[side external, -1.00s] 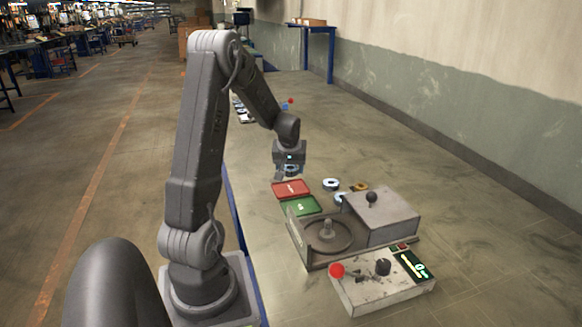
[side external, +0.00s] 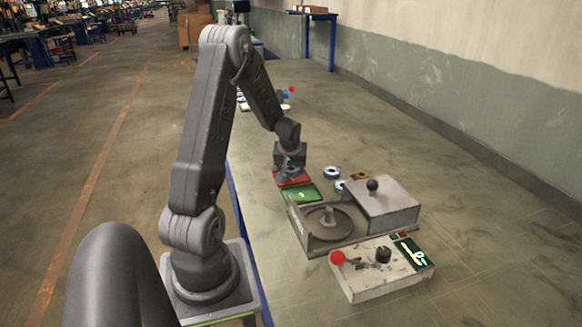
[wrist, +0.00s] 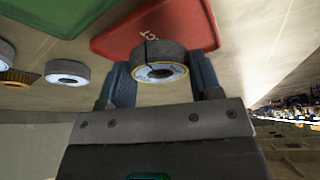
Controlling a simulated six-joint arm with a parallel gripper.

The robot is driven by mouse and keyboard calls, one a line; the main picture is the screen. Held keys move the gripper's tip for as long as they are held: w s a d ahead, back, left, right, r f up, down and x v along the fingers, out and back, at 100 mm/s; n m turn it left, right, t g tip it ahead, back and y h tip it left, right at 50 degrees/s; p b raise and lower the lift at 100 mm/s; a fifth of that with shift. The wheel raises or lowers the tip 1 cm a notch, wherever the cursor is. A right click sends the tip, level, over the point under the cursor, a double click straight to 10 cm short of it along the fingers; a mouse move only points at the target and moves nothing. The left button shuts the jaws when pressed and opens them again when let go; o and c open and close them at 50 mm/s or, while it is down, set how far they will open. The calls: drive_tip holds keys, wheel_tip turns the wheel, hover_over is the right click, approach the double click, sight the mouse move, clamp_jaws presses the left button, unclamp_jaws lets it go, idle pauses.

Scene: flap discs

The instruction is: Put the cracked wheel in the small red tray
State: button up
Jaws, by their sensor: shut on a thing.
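The cracked wheel (wrist: 160,61) is a grey flap disc with a pale, yellow-rimmed hub and a dark crack line on its side. My gripper (wrist: 160,82) is shut on it, a blue finger on each side. The small red tray (wrist: 187,22) lies beyond the wheel in the wrist view, with white lettering partly hidden by the wheel. In the side view my gripper (side external: 291,172) is over the red tray (side external: 297,182), hiding much of it. I cannot tell whether the wheel touches the tray.
A green tray (side external: 301,194) lies just in front of the red one. Other discs (side external: 331,173) lie to the right. A machine with a round recess (side external: 345,227) and grey box (side external: 381,207) stands nearer, beside a control box with a red button (side external: 337,257). The bench beyond is mostly clear.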

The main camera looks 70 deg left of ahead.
drive_tip(key=shift+f, duration=0.15)
drive_tip(key=shift+f, duration=0.35)
drive_tip(key=shift+f, duration=0.15)
drive_tip(key=o, duration=1)
drive_tip(key=shift+o, duration=0.2)
drive_tip(key=shift+r, duration=3.5)
